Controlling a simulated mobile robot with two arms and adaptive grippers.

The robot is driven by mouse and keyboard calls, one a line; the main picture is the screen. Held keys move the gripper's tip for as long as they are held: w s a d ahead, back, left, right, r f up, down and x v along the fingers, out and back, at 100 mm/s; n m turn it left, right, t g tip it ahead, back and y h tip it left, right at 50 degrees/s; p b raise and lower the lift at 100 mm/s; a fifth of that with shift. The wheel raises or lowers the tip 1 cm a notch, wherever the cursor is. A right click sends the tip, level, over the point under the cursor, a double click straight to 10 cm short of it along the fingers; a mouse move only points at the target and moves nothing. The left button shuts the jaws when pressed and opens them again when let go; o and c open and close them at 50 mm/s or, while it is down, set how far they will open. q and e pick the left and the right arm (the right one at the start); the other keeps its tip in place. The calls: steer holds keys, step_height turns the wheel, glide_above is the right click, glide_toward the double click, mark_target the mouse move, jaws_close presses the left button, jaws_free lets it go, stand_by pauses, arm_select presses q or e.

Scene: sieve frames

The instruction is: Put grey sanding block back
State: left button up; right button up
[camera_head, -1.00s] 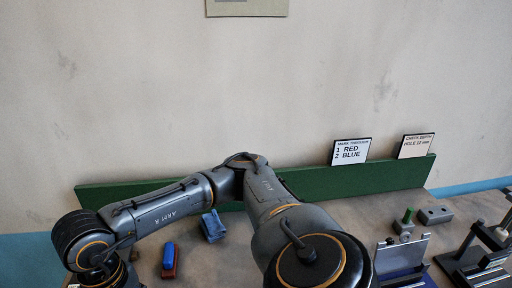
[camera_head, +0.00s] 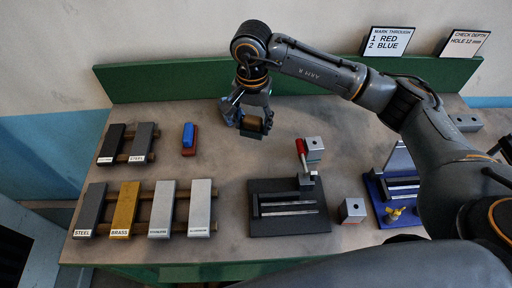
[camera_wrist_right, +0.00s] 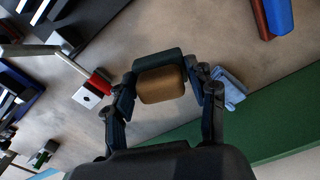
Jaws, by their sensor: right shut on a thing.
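My right gripper (camera_head: 252,122) is shut on a block with a tan-brown face and a dark grey part, which I take as the grey sanding block (camera_head: 251,124). The right wrist view shows the sanding block (camera_wrist_right: 162,85) between the two fingers (camera_wrist_right: 165,92). The gripper points down near the back of the bench, right of a blue and red block (camera_head: 189,138). I cannot tell how far above the bench the block is. A crumpled-looking light blue thing (camera_wrist_right: 229,88) lies beside the gripper in the wrist view. My left gripper is not in view.
Two racks of labelled metal bars, one with a brass bar (camera_head: 125,208), stand at left. A black fixture (camera_head: 289,207) with a red-handled part is at front centre, a small metal block (camera_head: 352,210) beside it. A green rail (camera_head: 180,78) runs along the back.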

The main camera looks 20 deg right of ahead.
steer(key=shift+w+a+f+m, duration=0.1)
steer(key=shift+w+f+m, duration=0.2)
steer(key=shift+f, duration=0.05)
step_height(320, 180, down, 5)
steer(key=shift+f+p, duration=0.1)
steer(key=shift+p, duration=0.95)
step_height(320, 180, down, 4)
steer(key=shift+f+p, duration=0.1)
steer(key=shift+p, duration=0.6)
steer(key=shift+f, duration=0.15)
steer(key=shift+f+b, duration=0.1)
steer(key=shift+b, duration=0.25)
steer(key=o, duration=1)
